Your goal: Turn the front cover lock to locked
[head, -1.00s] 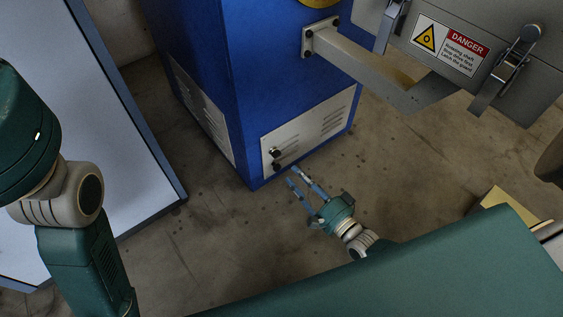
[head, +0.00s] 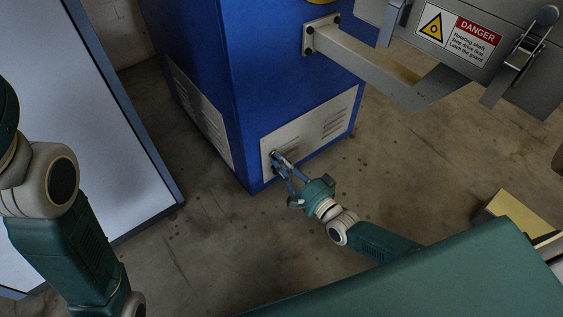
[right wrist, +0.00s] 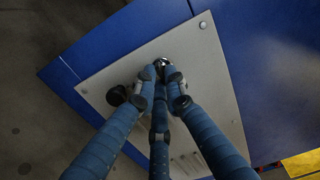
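The front cover (head: 312,125) is a light grey vented panel low on the blue cabinet. It also shows in the right wrist view (right wrist: 215,75). The front cover lock, a small silvery round fitting (right wrist: 161,61), sits on it between my fingertips and is partly hidden by them. A black round knob (right wrist: 117,95) is beside it. My right gripper (head: 278,159) is at the lock in the head view. In the right wrist view its blue fingers (right wrist: 161,75) are drawn together around the lock and appear shut on it. My left gripper is out of view; only its arm shows.
The blue cabinet (head: 270,70) rises behind the cover. A grey bracket (head: 380,70) and a guard with a danger label (head: 460,35) and latch are at upper right. A pale table-like surface (head: 70,150) is at left. Floor between is clear.

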